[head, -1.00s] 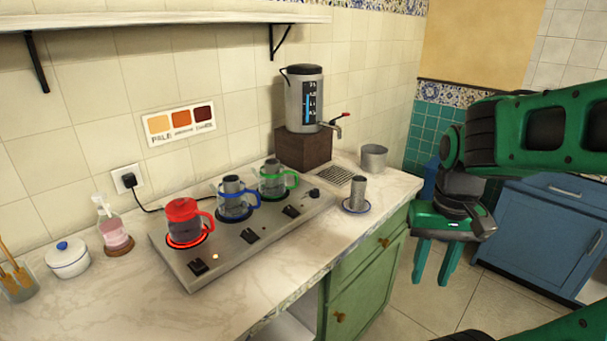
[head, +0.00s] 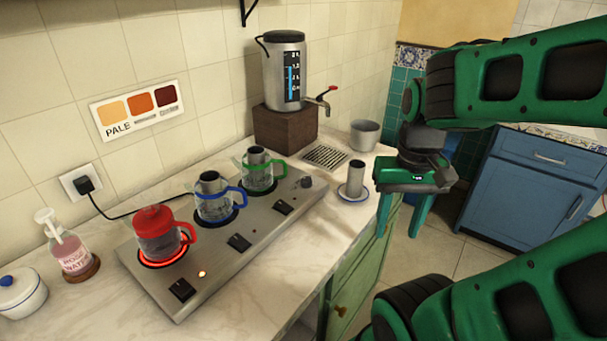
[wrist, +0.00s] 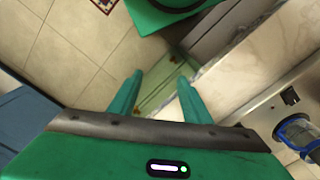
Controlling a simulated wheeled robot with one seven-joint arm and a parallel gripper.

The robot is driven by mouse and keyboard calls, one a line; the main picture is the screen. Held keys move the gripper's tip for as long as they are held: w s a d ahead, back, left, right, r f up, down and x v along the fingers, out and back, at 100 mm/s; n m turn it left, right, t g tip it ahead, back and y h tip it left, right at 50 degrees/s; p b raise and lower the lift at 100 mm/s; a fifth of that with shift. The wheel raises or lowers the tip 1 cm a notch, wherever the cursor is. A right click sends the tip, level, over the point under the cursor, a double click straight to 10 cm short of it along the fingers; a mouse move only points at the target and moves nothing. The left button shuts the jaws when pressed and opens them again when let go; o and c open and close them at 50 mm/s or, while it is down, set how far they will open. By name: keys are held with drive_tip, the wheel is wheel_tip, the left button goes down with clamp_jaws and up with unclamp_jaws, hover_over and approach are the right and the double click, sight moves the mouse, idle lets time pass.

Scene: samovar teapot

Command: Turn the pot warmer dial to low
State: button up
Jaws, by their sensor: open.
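The pot warmer (head: 215,265) is a long steel plate on the counter. A round black dial (head: 306,182) sits near its far right end; its setting is too small to read. Black switches (head: 239,242) line its front side. A red-lidded pot (head: 157,235) stands on a glowing red ring, with a small lit lamp nearby. A blue-handled pot (head: 212,198) and a green-handled pot (head: 258,172) stand on the other rings. My gripper (head: 399,233) is open and empty, pointing down, right of the warmer and beyond the counter edge. The wrist view shows the warmer's edge (wrist: 262,110) at right.
A steel cup on a saucer (head: 354,180) stands between dial and gripper. A drip grate (head: 325,156), a bowl (head: 365,134) and an urn (head: 284,75) on a wooden block stand behind. A bottle (head: 68,245) stands at left. The front counter strip is clear.

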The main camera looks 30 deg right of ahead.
drive_tip(key=w+r+m, duration=0.2)
drive_tip(key=w+r, duration=0.2)
drive_tip(key=w, duration=0.8)
drive_tip(key=m, duration=0.4)
approach(306, 179)
wheel_tip(306, 179, down, 8)
drive_tip(key=shift+s+a+f, duration=0.1)
drive_tip(key=shift+f, duration=0.05)
drive_tip(key=shift+c, duration=0.2)
